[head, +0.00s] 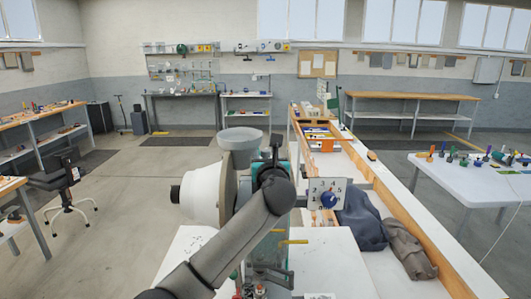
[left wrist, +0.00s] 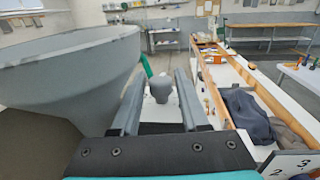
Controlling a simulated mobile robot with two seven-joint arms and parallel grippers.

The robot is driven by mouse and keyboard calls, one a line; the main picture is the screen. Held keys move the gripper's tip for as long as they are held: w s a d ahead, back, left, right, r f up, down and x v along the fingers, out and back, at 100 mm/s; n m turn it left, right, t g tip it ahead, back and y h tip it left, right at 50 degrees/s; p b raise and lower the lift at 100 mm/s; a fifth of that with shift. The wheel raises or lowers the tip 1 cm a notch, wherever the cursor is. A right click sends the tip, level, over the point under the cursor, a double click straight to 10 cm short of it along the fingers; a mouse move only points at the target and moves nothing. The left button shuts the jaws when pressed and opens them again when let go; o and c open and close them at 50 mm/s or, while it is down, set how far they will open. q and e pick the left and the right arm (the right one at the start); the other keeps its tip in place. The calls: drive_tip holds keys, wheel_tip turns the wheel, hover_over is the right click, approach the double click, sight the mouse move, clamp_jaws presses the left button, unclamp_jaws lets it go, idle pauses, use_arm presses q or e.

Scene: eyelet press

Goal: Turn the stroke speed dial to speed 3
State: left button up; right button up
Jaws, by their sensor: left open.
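The stroke speed dial is a blue knob (head: 329,199) on a white numbered plate (head: 315,187), right of my arm in the head view. Which number it points at is too small to tell. The plate's corner with 2 and 3 (left wrist: 291,163) shows at the lower right of the left wrist view. My left gripper (left wrist: 158,85) is open, and its fingers are away from the dial, up and to its left. A rounded grey knob-like part (left wrist: 160,87) appears between the fingers; I cannot tell whether they touch it. My right gripper is not in view.
A grey hopper (head: 240,139) stands close left of my left gripper. A yellow-orange lever (head: 293,242) sticks out below the dial plate. Dark blue cloth (head: 361,218) and brown cloth (head: 408,249) lie on the bench to the right.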

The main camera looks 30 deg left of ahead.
use_arm(q)
clamp_jaws()
idle(0.3)
drive_tip(key=shift+f+n+g+y+b, duration=0.1)
drive_tip(key=shift+n+g+y+b, duration=0.2)
drive_tip(key=shift+y, duration=0.1)
drive_tip(key=shift+d+f+n+g+y+b, duration=0.1)
drive_tip(key=shift+n+g+y+b, duration=0.5)
drive_tip(key=shift+g+y+b, duration=0.1)
drive_tip(key=n+g+y+b, duration=0.3)
drive_tip(key=g+b, duration=0.1)
drive_tip(key=b, duration=0.2)
drive_tip(key=shift+n+g+b, duration=0.3)
drive_tip(key=shift+b, duration=0.1)
drive_tip(key=shift+n+g+y+b, duration=0.6)
drive_tip(key=shift+n+g+b, duration=0.5)
drive_tip(key=shift+g+b, duration=0.5)
drive_tip(key=shift+r, duration=0.2)
